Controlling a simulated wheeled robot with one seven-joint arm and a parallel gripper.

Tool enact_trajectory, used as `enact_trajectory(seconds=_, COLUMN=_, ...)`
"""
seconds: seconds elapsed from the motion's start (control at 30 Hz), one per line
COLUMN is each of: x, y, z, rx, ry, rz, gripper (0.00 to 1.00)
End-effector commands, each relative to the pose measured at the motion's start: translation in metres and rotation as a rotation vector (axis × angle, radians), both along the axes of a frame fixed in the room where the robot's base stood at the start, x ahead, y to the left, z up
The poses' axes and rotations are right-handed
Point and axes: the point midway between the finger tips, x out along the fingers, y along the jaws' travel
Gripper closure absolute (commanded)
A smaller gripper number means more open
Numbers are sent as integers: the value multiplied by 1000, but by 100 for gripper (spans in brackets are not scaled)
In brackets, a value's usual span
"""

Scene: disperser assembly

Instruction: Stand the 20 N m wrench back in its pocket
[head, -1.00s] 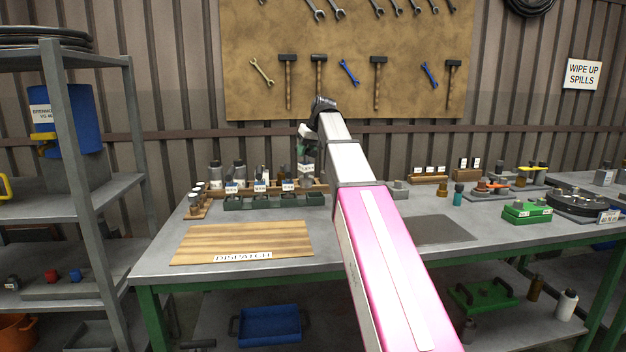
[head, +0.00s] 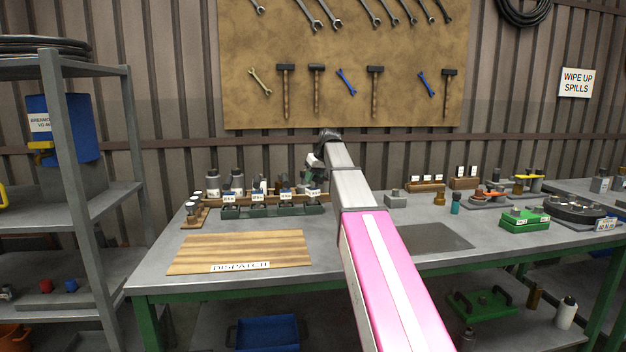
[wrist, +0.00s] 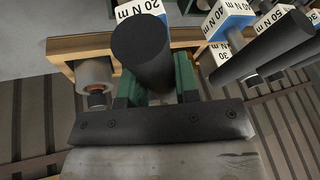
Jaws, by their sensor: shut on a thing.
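The 20 N m wrench (wrist: 142,52) shows in the wrist view as a thick dark round handle end with a white "20 N m" label beyond it. My gripper (wrist: 155,92) is shut on it, with green fingers on either side of the handle. In the head view my gripper (head: 314,178) is over the right end of the green rack (head: 262,211), where the wrench's lower part is hard to make out. I cannot tell whether its foot is in the pocket.
Neighbouring wrenches stand close by, including one labelled 40 N m (wrist: 229,22). A wooden rail (wrist: 85,43) with a grey cylinder (wrist: 94,74) lies beside the held wrench. The wooden dispatch board (head: 240,250) at the front left is bare.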

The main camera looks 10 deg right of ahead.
Motion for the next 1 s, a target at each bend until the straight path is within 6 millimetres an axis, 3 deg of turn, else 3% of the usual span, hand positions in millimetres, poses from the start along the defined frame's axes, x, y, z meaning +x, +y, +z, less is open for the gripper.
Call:
enact_trajectory(seconds=0.37, x=0, y=0, z=-4, rx=1, ry=-2, rz=0, gripper=100)
enact_trajectory(seconds=0.4, x=0, y=0, z=-5, rx=0, ry=-1, rz=0, gripper=67)
enact_trajectory(seconds=0.47, x=0, y=0, z=-5, rx=0, ry=-1, rz=0, gripper=48)
enact_trajectory(seconds=0.5, x=0, y=0, z=-5, rx=0, ry=-1, rz=0, gripper=45)
enact_trajectory(seconds=0.83, x=0, y=0, z=-1, rx=0, ry=-1, rz=0, gripper=45)
enact_trajectory(seconds=1.0, x=-6, y=-7, z=17, rx=0, ry=-3, rz=-1, gripper=45)
